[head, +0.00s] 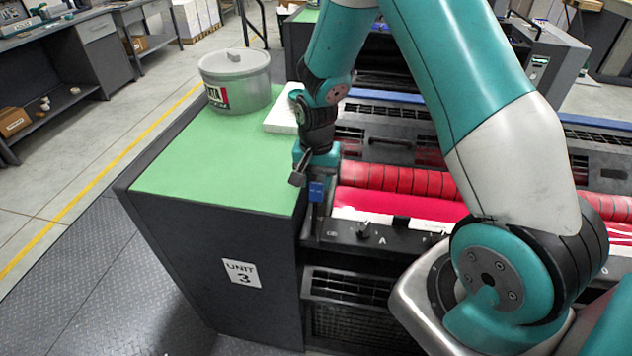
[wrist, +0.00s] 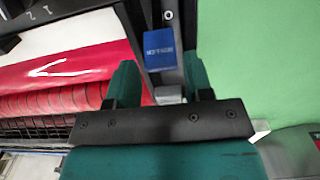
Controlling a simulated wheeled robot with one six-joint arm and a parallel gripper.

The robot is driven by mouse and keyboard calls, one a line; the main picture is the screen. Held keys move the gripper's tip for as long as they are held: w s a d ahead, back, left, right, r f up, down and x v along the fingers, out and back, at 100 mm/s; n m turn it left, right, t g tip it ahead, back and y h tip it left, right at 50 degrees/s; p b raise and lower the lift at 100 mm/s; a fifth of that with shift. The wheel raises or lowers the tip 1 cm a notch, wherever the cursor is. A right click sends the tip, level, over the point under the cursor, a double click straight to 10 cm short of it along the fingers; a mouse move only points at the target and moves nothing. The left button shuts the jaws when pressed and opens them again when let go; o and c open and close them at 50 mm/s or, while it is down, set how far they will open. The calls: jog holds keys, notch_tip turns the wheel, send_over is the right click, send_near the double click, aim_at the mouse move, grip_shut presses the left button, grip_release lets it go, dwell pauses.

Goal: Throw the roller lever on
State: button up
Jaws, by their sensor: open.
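The roller lever has a blue block-shaped handle (head: 317,191) at the left end of the ink unit, beside the green-topped cabinet. The handle (wrist: 160,44) also shows in the wrist view, with small white lettering too blurred to read. My gripper (head: 316,168) is just behind and above the handle in the head view. In the wrist view my gripper (wrist: 160,76) is open, its two teal fingers apart. The handle lies just past the fingertips, in line with the gap between them. A grey metal part shows in the gap. No contact with the handle is visible.
Red rollers (head: 400,180) run to the right of the lever. A black knob (head: 363,230) sits on the front rail. The green-topped cabinet (head: 185,170) is on the left, with a grey pot (head: 238,90) and a white stack (head: 281,115) at its back.

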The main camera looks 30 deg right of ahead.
aim_at(315, 210)
jog(key=shift+f, duration=1.3)
